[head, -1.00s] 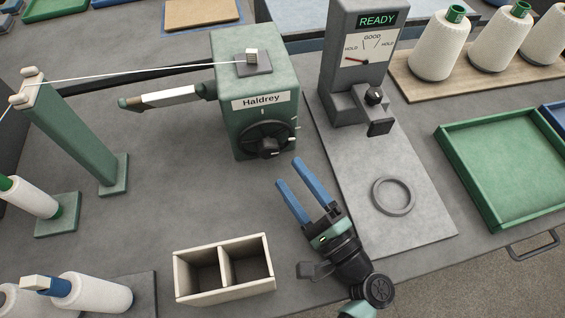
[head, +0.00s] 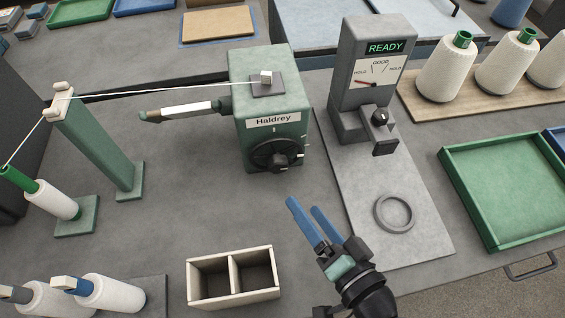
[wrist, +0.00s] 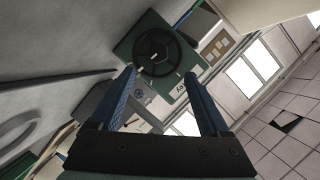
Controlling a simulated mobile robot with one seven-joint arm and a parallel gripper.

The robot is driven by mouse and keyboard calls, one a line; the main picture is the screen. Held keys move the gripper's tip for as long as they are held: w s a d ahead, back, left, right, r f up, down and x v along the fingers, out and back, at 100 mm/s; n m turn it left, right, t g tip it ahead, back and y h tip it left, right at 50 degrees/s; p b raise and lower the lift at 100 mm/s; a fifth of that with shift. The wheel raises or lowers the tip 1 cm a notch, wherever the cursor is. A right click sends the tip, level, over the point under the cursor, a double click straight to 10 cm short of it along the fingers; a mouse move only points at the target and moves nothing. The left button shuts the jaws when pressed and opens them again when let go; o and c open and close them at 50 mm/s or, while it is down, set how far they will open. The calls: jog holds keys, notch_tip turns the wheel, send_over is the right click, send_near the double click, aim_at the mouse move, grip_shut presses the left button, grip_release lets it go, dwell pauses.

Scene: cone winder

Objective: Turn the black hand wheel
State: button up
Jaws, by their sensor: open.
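The black hand wheel (head: 277,156) is on the front face of the green Haldrey winder box (head: 270,97), with a dark knob at its middle. In the wrist view the wheel (wrist: 157,52) shows ahead of and between the fingertips, with a clear gap. My gripper (head: 303,203) is open and empty, in front of and below the wheel in the head view. Its two blue fingers point toward the winder. Nothing hides the wheel. In the wrist view my gripper (wrist: 160,75) has one finger on each side of the picture's middle.
A grey gauge stand (head: 368,85) reading READY stands right of the winder, with a grey ring (head: 394,213) on its base plate. A divided box (head: 233,303) is at the front. A green tray (head: 497,238) is at right. Thread runs from the left post (head: 97,145) to the winder.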

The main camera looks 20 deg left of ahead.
aim_at(279, 169)
jog(key=shift+n+h, duration=0.4)
jog(key=shift+n, duration=0.3)
jog(key=x, duration=0.6)
jog(key=p+x, duration=0.1)
jog(key=x, duration=0.5)
jog(key=shift+r, duration=0.25)
